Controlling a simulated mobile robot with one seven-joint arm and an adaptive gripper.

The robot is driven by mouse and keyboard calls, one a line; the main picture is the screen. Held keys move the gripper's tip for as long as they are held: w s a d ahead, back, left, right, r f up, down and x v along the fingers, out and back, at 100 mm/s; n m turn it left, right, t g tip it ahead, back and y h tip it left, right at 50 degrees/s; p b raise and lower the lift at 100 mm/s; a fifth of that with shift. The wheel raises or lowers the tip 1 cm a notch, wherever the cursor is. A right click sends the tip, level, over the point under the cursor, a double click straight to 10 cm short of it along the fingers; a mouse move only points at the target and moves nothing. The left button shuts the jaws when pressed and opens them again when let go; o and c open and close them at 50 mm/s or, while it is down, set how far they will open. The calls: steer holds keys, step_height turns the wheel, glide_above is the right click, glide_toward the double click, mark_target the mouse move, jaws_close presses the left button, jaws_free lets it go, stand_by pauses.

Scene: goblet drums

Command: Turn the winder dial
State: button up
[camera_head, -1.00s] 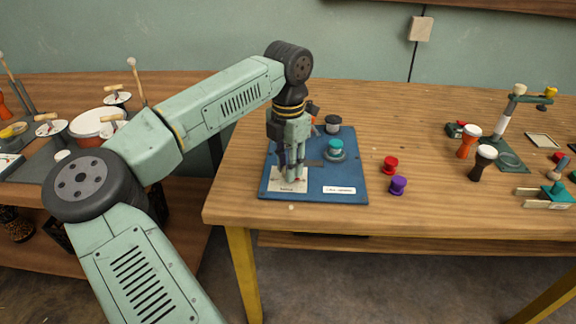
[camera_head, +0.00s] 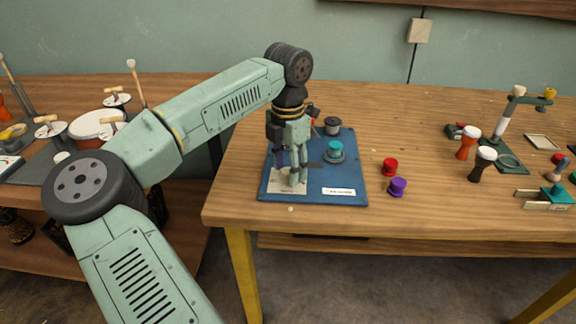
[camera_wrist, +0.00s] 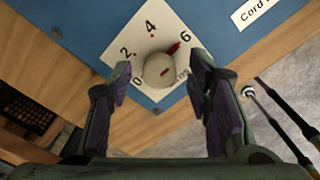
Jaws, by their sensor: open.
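The winder dial (camera_wrist: 158,71) shows in the wrist view as a round pale knob with a red pointer. It sits on a white card (camera_wrist: 128,40) marked 0, 2, 4 and 6, and the pointer lies near the 6. My gripper (camera_wrist: 164,95) is open, with one finger on each side of the knob; I cannot tell whether they touch it. In the head view my gripper (camera_head: 292,180) points down over the card on the blue board (camera_head: 348,180) and hides the knob. A teal spool (camera_head: 336,148) stands on the board behind it.
A black spool (camera_head: 332,125) stands at the board's back. A red spool (camera_head: 390,166) and a purple spool (camera_head: 397,187) are on the table to the right. Small drums (camera_head: 467,144) and a stand (camera_head: 505,120) are farther right. Bare wood lies between.

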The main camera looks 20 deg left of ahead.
step_height(320, 180, up, 12)
stand_by(0.6)
stand_by(0.4)
